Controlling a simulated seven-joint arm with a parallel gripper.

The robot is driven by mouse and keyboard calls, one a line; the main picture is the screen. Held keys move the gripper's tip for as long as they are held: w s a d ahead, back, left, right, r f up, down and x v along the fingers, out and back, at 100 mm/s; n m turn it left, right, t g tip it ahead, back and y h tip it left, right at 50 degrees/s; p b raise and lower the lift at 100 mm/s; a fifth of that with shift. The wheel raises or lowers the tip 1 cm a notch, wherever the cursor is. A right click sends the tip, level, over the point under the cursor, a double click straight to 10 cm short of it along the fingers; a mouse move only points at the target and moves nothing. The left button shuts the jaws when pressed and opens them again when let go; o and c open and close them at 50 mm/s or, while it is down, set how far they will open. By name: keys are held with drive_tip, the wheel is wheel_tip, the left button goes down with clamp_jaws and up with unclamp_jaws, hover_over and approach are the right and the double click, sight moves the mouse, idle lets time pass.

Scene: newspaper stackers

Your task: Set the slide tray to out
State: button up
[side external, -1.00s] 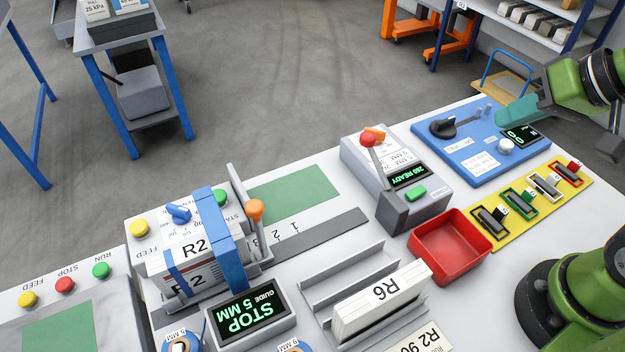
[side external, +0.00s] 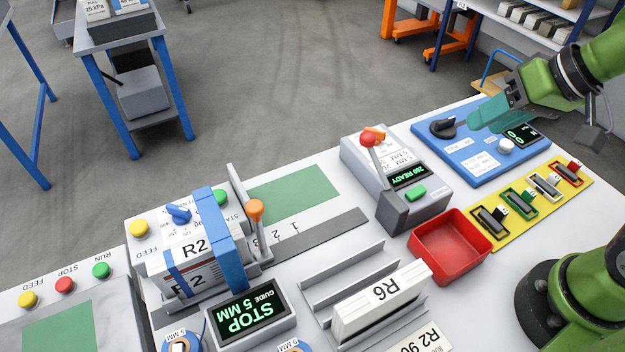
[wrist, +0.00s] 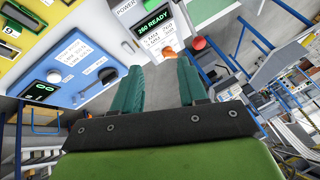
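My gripper (side external: 488,116) is over the far edge of the blue panel (side external: 487,166) in the side external view. In the wrist view my gripper (wrist: 160,68) has two teal fingers, apart with nothing between them. The blue panel (wrist: 85,92) carries a black knob (side external: 443,127), a white knob (side external: 506,146) and a small display. I cannot tell which part is the slide tray; no label that I can read names it. The fingers hide the panel's far part in the side external view.
Left of the blue panel stands a grey box (side external: 425,202) with a red-ball lever (side external: 367,140) and a green button. A red bin (side external: 452,247) and a yellow strip (side external: 530,205) with several switches lie nearer. A strapped R2 bundle (side external: 195,245) and R6 stack (side external: 379,294) stand left.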

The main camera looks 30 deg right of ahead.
drive_tip(key=shift+o, duration=0.8)
drive_tip(key=w+a+r+n+g, duration=0.1)
drive_tip(key=w+a+r+g, duration=0.2)
drive_tip(key=w+a, duration=0.6)
drive_tip(key=shift+w+r, duration=0.15)
drive_tip(key=shift+w, duration=0.7)
drive_tip(key=m+g, duration=0.6)
drive_tip(key=m, duration=0.1)
approach(255, 204)
drive_tip(key=shift+y, duration=0.4)
drive_tip(key=x, duration=0.8)
drive_tip(key=shift+d+f, duration=0.2)
drive_tip(key=shift+f, duration=0.1)
drive_tip(key=shift+c, duration=0.5)
clamp_jaws()
